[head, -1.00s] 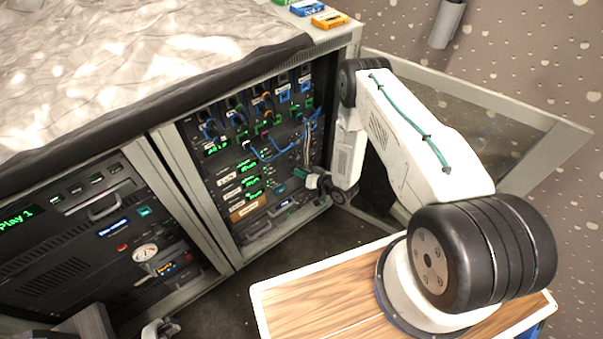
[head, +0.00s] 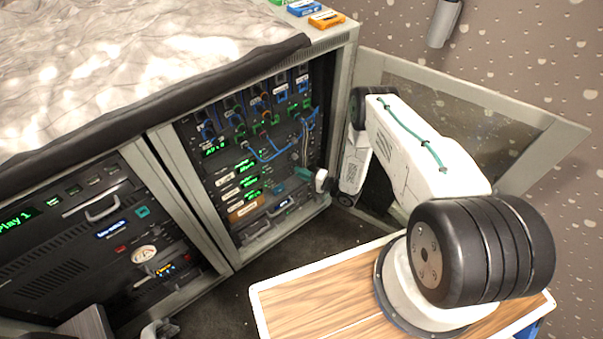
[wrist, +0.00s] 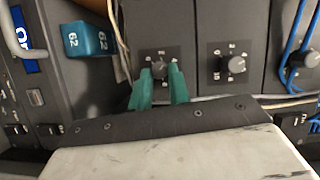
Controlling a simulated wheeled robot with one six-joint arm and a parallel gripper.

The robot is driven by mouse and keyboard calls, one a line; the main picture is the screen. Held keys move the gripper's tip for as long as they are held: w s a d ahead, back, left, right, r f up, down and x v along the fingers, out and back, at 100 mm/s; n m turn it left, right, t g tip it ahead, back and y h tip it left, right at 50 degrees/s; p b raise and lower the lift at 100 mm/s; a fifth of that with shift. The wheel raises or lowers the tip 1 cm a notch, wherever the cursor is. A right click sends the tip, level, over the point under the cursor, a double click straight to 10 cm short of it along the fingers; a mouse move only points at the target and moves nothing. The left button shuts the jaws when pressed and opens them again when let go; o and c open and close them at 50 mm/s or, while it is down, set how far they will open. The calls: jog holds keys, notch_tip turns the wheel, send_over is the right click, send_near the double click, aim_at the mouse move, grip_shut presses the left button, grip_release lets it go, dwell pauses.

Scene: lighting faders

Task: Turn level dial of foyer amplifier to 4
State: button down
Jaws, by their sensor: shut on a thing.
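In the wrist view, a small dial (wrist: 159,68) with a grey knob sits on a dark panel with a printed scale around it. My gripper (wrist: 160,82) has its teal fingers on either side of this knob, shut on it. The knob's lower part and some scale marks are hidden between the fingers, and I cannot read its pointer setting. In the head view my gripper (head: 304,174) is at the lower right of the open rack (head: 185,185), where the dial is too small to make out. I cannot read any foyer label.
A similar dial (wrist: 235,65) is just right of the held one, and another (wrist: 309,58) is farther right beside blue cables (wrist: 293,35). A teal block marked 62 (wrist: 88,39) is at the left. The open rack door (head: 480,110) stands behind my arm.

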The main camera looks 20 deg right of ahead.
jog(key=shift+f+m+t+y, duration=0.15)
jog(key=shift+m+t+y, duration=0.15)
jog(key=shift+m, duration=0.8)
jog(key=shift+f+m+t+y, duration=0.15)
jog(key=shift+m+t, duration=0.25)
jog(key=shift+m, duration=0.7)
jog(key=c, duration=1.3)
grip_release()
jog(key=shift+v, duration=3.9)
jog(key=shift+s, duration=0.1)
